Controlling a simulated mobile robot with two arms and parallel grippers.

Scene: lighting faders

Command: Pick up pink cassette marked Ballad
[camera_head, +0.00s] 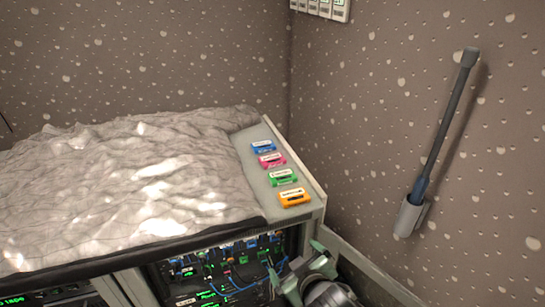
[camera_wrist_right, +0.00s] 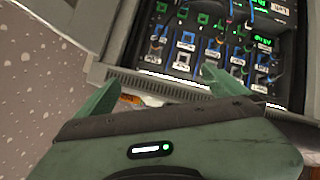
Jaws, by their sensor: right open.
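The pink cassette (camera_head: 272,160) lies flat on the pale shelf strip (camera_head: 256,178) at the right end of the cloth-covered desk. It is in a row between a blue cassette (camera_head: 263,147) and a green cassette (camera_head: 283,178). Its label is too small to read. My right gripper (camera_head: 296,263) is low in front of the desk, below and nearer than the cassettes, with its green fingers apart and nothing between them. It also shows open in the right wrist view (camera_wrist_right: 158,92), facing the rack. My left gripper is not in view.
An orange cassette (camera_head: 294,198) lies nearest the front edge. A crumpled grey cloth (camera_head: 120,185) covers the desk to the left. Below is a rack with cables (camera_head: 220,272). A raised edge (camera_head: 296,165) borders the strip. A dark wand hangs in a wall holder (camera_head: 411,215).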

